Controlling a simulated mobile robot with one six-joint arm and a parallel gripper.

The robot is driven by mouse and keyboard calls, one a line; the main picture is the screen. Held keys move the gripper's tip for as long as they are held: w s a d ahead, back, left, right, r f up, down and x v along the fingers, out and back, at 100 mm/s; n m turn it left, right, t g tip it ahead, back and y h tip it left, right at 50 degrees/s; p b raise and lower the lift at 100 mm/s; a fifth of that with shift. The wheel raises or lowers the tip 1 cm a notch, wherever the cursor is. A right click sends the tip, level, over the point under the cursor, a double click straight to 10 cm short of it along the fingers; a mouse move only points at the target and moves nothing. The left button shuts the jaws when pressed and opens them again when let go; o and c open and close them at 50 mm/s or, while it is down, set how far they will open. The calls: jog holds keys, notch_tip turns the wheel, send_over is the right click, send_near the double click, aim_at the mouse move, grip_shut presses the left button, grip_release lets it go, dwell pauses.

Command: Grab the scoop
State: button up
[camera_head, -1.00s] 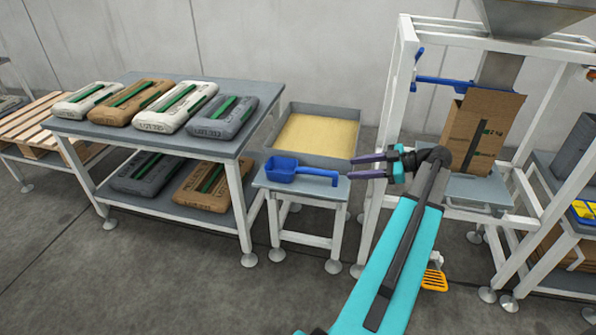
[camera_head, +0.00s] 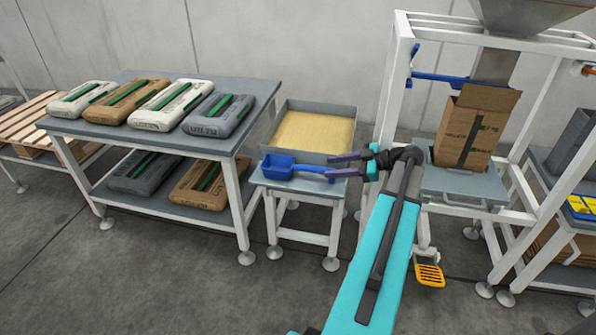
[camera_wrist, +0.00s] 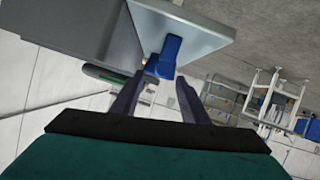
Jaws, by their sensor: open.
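The blue scoop (camera_head: 279,167) lies on a small grey-topped stand (camera_head: 262,181), its bowl at the left and its handle pointing right. My gripper (camera_head: 337,166) is open at the right end of the stand, its fingers pointing left on either side of the handle's end as the head view shows it. In the wrist view the scoop (camera_wrist: 165,58) shows ahead of the open gripper (camera_wrist: 157,92), past and between the fingertips. I cannot tell whether the fingers touch the handle.
A tray of yellow grain-like material (camera_head: 314,133) stands behind the stand. A table (camera_head: 150,141) with several sacks is at the left. A white frame (camera_head: 396,75) with an open cardboard box (camera_head: 469,140) stands at the right. The floor in front is clear.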

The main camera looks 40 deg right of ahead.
aim_at(323, 168)
jog(key=shift+x, duration=0.9)
jog(key=shift+x, duration=2.6)
grip_shut()
